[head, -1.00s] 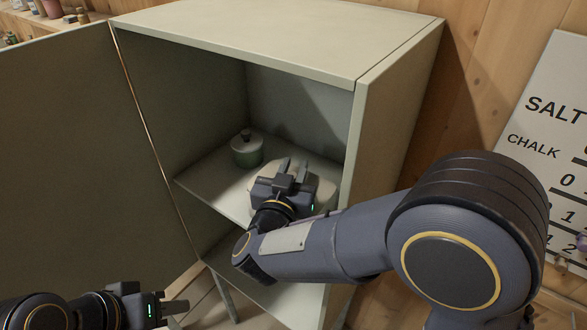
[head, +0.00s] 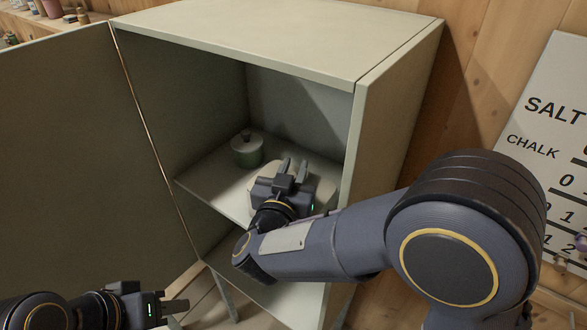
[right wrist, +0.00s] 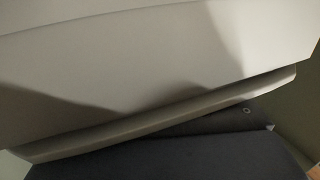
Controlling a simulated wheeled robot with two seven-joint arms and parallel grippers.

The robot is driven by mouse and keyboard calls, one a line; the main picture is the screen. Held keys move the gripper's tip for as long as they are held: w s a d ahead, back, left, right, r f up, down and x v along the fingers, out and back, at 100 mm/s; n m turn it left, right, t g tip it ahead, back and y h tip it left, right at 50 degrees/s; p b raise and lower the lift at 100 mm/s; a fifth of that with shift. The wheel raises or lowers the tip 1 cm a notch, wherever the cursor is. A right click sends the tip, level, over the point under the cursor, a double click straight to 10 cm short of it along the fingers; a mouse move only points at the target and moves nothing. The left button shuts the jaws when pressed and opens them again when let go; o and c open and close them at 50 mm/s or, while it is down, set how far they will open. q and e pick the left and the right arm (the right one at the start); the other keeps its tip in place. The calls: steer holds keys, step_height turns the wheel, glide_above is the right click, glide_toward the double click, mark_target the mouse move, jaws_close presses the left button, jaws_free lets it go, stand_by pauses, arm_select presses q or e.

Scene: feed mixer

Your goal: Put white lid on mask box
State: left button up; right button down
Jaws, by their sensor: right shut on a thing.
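The white lid (head: 325,190) is a pale rounded shape on or just above the upper cabinet shelf in the head view, partly hidden by my right gripper (head: 291,172). My right gripper is shut on it. In the right wrist view the white lid (right wrist: 140,55) fills most of the picture, with a rim along its lower edge. A dark blue-grey surface (right wrist: 180,155) shows right below that rim; I cannot tell whether it is the mask box. My left gripper (head: 178,309) is low at the left, outside the cabinet; its finger gap is unclear.
The cabinet (head: 270,38) stands with its door (head: 80,150) swung out at the left. A green pot with a pale lid (head: 247,153) stands on the upper shelf (head: 215,182), left of my right gripper. The cabinet's right wall is close to my right arm.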

steer(key=c, duration=0.7)
jaws_free()
steer(key=shift+r, duration=0.1)
step_height(320, 180, up, 9)
steer(key=p, duration=0.8)
stand_by(1.1)
